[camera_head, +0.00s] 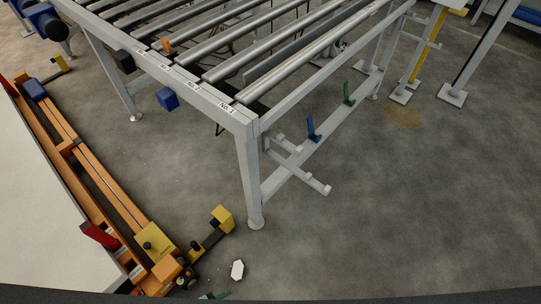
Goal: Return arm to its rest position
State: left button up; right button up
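Neither of my grippers shows in the head view, and no arm of mine can be made out. A dark curved band runs along the bottom edge, and I cannot tell what it is. The view looks down on a grey floor and the corner of a roller conveyor (243,122).
The conveyor's legs and a low side bracket (300,172) stand in the middle. An orange rail frame (110,190) with yellow blocks (222,217) runs beside a white surface (45,220) at left. A small white piece (237,270) lies low centre. The floor at right is clear.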

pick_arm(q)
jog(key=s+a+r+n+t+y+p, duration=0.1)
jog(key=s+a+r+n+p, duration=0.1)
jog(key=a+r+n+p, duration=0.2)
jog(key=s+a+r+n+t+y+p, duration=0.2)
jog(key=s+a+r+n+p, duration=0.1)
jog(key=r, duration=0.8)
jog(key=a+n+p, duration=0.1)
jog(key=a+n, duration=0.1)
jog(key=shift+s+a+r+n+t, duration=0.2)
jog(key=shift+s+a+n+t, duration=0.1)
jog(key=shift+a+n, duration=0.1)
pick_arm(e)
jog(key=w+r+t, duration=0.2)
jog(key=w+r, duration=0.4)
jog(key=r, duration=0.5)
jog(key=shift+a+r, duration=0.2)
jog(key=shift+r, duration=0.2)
